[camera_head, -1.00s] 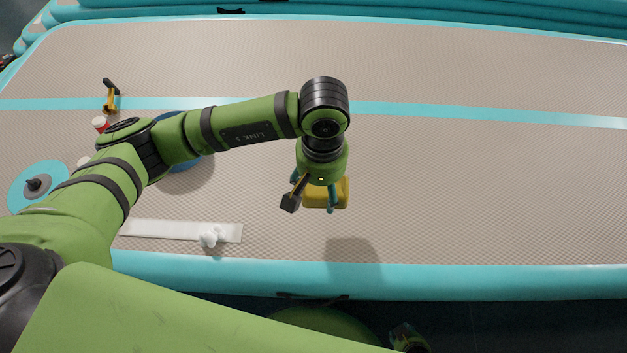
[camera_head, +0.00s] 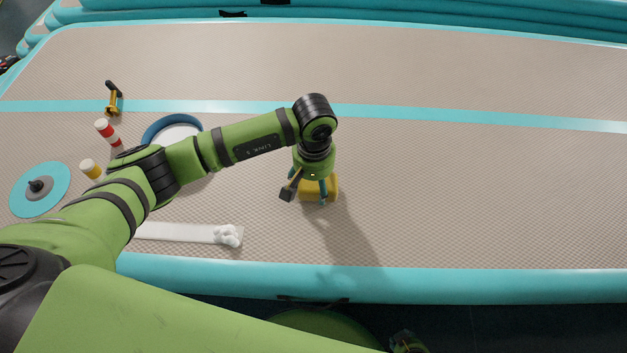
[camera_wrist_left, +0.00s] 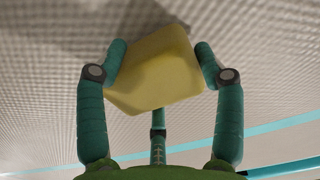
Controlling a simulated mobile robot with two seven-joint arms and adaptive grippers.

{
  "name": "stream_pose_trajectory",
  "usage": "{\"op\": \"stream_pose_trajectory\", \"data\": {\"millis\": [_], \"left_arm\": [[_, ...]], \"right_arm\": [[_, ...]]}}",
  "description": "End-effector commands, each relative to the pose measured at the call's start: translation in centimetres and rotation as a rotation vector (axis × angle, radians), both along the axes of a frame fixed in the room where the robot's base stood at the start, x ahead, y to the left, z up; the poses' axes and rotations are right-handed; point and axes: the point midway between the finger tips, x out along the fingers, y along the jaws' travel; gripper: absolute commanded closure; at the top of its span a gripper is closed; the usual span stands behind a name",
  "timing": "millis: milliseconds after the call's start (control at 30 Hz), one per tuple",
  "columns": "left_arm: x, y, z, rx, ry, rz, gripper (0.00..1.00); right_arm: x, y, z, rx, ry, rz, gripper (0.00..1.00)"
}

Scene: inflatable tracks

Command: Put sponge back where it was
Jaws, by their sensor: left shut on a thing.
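The yellow sponge (camera_head: 331,188) is in my left gripper (camera_head: 316,198), which points down over the middle of the grey mat. In the left wrist view the sponge (camera_wrist_left: 157,72) is a tilted yellow block. The left gripper's green fingers (camera_wrist_left: 158,60) close on it from both sides, with a third finger below. The sponge is low, close to the mat, but I cannot tell whether it touches it. My right gripper is not in view.
On the mat (camera_head: 450,190) to the left are a white strip with a lumpy white object (camera_head: 228,235), a blue-rimmed round item (camera_head: 158,130), a turquoise disc (camera_head: 40,188), red-white (camera_head: 104,130) and yellow-white (camera_head: 91,168) cylinders, and a yellow-black tool (camera_head: 113,98). The right side is clear.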

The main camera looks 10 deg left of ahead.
Motion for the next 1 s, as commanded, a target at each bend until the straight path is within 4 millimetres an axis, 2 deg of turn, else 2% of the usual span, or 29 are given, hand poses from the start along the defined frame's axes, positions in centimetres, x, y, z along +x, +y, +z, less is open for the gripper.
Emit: {"op": "stream_pose_trajectory", "data": {"millis": [267,300,333,800,867,1000], "left_arm": [[0.0,0.0,-0.2,-0.001,-0.001,0.0,0.58],[0.0,0.0,-0.2,0.0,0.0,0.001,0.2],[0.0,0.0,-0.2,0.0,0.0,0.001,0.08],[0.0,0.0,0.2,0.0,0.0,0.001,0.08],[0.1,0.0,0.9,-0.001,-0.004,0.0,0.08],[0.2,0.0,3.6,-0.001,-0.007,0.0,0.08]], "right_arm": [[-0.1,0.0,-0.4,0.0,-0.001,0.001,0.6],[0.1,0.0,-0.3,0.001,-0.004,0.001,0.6],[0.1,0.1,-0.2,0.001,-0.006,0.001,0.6],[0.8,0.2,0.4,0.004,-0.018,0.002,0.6],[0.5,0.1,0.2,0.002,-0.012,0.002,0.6],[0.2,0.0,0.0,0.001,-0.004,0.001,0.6]]}}
